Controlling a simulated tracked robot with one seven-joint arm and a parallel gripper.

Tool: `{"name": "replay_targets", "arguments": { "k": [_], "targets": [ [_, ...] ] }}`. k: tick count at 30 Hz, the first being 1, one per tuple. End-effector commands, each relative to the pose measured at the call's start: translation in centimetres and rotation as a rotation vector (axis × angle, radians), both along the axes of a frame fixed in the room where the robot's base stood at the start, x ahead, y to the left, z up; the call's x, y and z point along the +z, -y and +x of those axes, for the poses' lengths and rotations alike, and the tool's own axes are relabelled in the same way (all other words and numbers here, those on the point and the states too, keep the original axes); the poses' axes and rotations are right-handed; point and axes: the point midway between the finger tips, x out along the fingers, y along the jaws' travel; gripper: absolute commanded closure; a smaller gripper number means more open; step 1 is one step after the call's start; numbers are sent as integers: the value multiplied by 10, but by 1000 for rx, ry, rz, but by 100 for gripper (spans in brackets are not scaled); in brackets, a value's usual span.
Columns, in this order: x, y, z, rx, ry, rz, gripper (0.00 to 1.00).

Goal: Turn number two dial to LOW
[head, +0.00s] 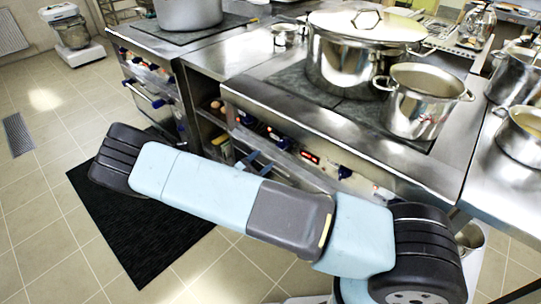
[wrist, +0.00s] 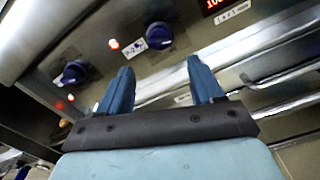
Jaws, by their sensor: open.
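A dark blue dial (wrist: 158,36) is at the top centre of the wrist view, on the steel stove front. A small white label (wrist: 133,48) beside it seems to read P-2, but it is blurred. Another blue dial (wrist: 74,72) is to the left. My gripper (wrist: 160,85) is open and empty, its two blue fingers below the P-2 dial in the picture and apart from it. In the head view my gripper (head: 257,162) is in front of the stove panel, partly hidden behind my arm. The dials' pointer settings cannot be read.
A red-lit display (wrist: 217,3) is right of the P-2 dial; it also shows in the head view (head: 310,157). A steel rail (wrist: 285,70) runs below the panel. A lidded stockpot (head: 355,55) and an open pot (head: 418,100) stand on the stove. A black mat (head: 135,225) lies on the floor.

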Motion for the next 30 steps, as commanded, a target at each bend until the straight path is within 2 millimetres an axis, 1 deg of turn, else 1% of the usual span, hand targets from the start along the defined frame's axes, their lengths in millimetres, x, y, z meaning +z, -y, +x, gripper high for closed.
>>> {"name": "replay_targets", "arguments": {
  "k": [1,3,6,10,30],
  "targets": [
    [0,-7,-6,1,0,1,34],
    [0,-15,-15,0,0,1,34],
    [0,-23,-23,1,1,0,34],
    [-1,-29,-29,-1,0,0,34],
    [-1,-31,-32,-1,0,0,34]
  ]
}}
